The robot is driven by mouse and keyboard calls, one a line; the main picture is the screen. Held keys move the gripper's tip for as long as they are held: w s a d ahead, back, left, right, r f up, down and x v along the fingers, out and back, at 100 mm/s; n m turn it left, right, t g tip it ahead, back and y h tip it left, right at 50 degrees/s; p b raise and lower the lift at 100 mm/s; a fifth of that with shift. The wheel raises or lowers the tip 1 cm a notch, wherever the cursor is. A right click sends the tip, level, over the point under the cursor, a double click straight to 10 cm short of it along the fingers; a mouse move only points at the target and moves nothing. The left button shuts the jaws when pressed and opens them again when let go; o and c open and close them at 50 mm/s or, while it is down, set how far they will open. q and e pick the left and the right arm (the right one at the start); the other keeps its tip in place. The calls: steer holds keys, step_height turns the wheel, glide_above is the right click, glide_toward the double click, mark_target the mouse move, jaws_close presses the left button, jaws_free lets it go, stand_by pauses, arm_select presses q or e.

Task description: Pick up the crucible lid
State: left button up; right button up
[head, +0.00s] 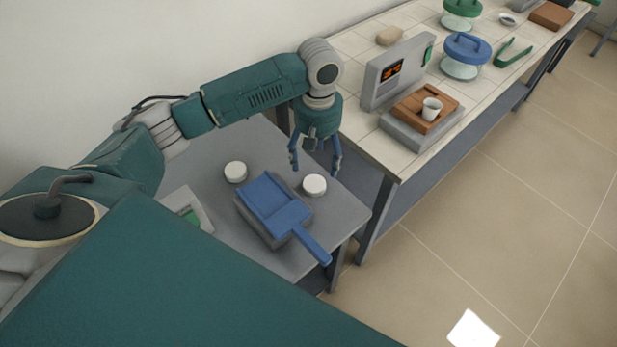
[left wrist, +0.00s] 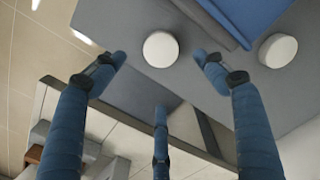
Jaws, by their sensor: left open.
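Two white round lid-like discs lie on the small grey table. One disc (head: 314,186) is right of the blue scoop-like tray, and the other disc (head: 236,171) is behind and left of it. I cannot tell whether they are separate lids or tops of covered crucibles. My left gripper (head: 316,164) points down, open and empty, just above the right disc. In the left wrist view a disc (left wrist: 160,50) sits ahead between the spread fingertips, apart from them, and the second disc (left wrist: 278,50) is farther right. My right gripper is not in view.
A blue tray with a handle (head: 284,217) lies between the discs.

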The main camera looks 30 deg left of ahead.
mark_target(314, 183)
arm_select(q)
steer(key=f, duration=0.3)
steer(key=shift+s+d, duration=0.1)
steer(key=shift+d, duration=0.15)
steer(key=shift+a+f, duration=0.1)
steer(key=shift+f, duration=0.25)
steer(key=f, duration=0.1)
steer(key=s+f+p, duration=0.1)
steer(key=f, duration=0.1)
steer(key=shift+a+f, duration=0.1)
steer(key=shift+f, duration=0.8)
steer(key=shift+w, duration=0.1)
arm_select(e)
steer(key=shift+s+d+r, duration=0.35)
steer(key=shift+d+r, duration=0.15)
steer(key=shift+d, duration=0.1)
arm_select(q)
steer(key=c, duration=0.9)
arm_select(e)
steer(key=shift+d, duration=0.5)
